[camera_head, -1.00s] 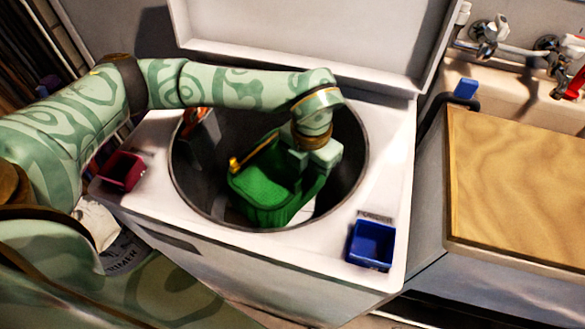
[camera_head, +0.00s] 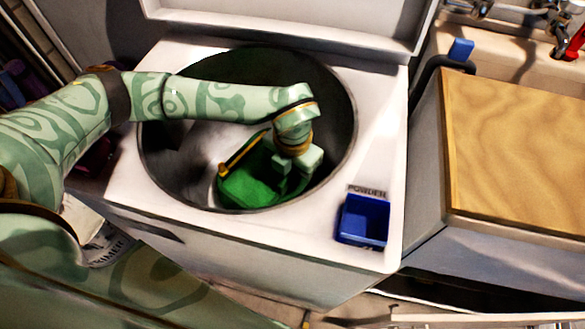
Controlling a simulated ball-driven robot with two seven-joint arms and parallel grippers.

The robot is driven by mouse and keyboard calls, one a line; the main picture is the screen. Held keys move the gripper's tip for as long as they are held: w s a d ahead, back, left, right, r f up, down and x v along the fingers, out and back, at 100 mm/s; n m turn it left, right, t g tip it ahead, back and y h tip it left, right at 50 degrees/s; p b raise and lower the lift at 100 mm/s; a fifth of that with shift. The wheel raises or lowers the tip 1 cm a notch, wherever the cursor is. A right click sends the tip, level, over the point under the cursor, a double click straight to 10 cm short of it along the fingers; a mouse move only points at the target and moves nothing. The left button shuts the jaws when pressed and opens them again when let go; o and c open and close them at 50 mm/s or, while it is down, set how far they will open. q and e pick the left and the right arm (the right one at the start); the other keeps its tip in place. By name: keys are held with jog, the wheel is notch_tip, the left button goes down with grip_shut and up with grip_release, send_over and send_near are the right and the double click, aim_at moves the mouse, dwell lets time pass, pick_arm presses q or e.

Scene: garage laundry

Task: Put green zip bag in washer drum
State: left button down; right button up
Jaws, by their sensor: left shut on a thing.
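The green zip bag (camera_head: 250,183), with a yellow-orange zip along its upper left edge, is inside the washer drum (camera_head: 180,170), below the rim. My left gripper (camera_head: 290,185) reaches down into the drum from above and is shut on the bag at its right side. The fingertips are partly hidden against the bag. The bag's underside is hidden, so I cannot tell whether it touches the drum floor. The washer's lid (camera_head: 290,25) stands open at the back. My right gripper does not show.
A blue powder tray (camera_head: 363,220) sits at the washer top's front right corner. A wooden board (camera_head: 515,150) lies to the right. Behind it is a sink with taps and a blue object (camera_head: 460,49). A primer bucket (camera_head: 105,245) stands at the lower left, partly behind my arm.

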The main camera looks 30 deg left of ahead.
pick_arm(q)
jog(key=shift+f, duration=0.35)
jog(key=c, duration=1.5)
grip_release()
